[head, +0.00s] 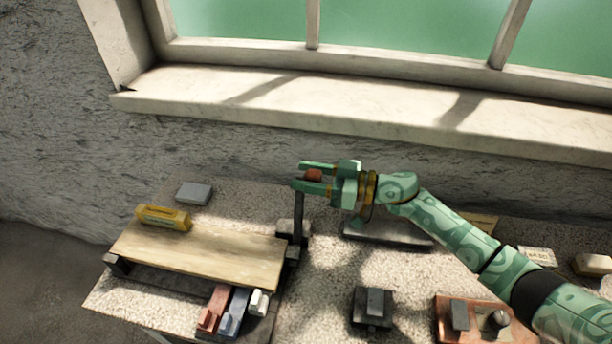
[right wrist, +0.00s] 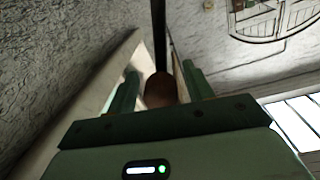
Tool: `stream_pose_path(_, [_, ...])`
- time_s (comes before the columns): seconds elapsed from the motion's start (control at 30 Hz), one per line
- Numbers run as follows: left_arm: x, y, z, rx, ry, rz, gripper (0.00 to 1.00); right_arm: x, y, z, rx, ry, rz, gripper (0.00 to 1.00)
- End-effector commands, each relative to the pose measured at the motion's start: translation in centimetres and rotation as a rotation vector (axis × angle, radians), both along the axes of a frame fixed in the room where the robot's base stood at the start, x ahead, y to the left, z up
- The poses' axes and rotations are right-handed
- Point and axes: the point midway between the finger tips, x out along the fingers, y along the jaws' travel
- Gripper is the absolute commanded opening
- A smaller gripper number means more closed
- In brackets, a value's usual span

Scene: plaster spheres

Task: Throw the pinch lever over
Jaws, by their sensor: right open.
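The pinch lever is a dark upright bar (head: 298,215) with a red-brown knob (head: 313,175) at its top, rising from a dark mount beside the wooden board. My right gripper (head: 302,175) is open at the top of the lever, with one finger on each side of the knob. In the right wrist view the knob (right wrist: 160,90) sits between the two green fingers, with the dark bar running away behind it. I cannot tell whether either finger touches it. My left gripper is not in view.
A wooden board (head: 200,252) with a yellow block (head: 163,217) lies left of the lever. Red, blue and white-ended keys stand in front. A dark block (head: 373,307) and a copper-coloured box (head: 470,316) are at the front right. The window sill (head: 350,110) runs behind.

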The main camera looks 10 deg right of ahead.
Motion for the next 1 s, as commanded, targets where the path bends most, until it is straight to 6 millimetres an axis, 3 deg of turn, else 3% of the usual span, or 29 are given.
stream_pose_path(0.33, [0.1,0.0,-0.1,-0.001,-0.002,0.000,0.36,0.2,0.5,0.0,-0.001,0.000,0.000,0.51])
stream_pose_path(0.37, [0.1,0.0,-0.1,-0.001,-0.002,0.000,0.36,0.2,0.5,0.0,-0.001,0.000,0.000,0.46])
stream_pose_path(0.53, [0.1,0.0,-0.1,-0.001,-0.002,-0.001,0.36,0.2,0.5,0.0,0.000,0.000,0.000,0.00])
stream_pose_path(0.77, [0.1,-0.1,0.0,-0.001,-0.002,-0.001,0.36,0.5,0.4,0.0,0.006,0.012,0.000,0.00])
stream_pose_path(1.0, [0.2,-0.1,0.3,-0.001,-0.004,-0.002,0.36,2.0,-0.3,-0.6,0.041,0.099,-0.003,0.00])
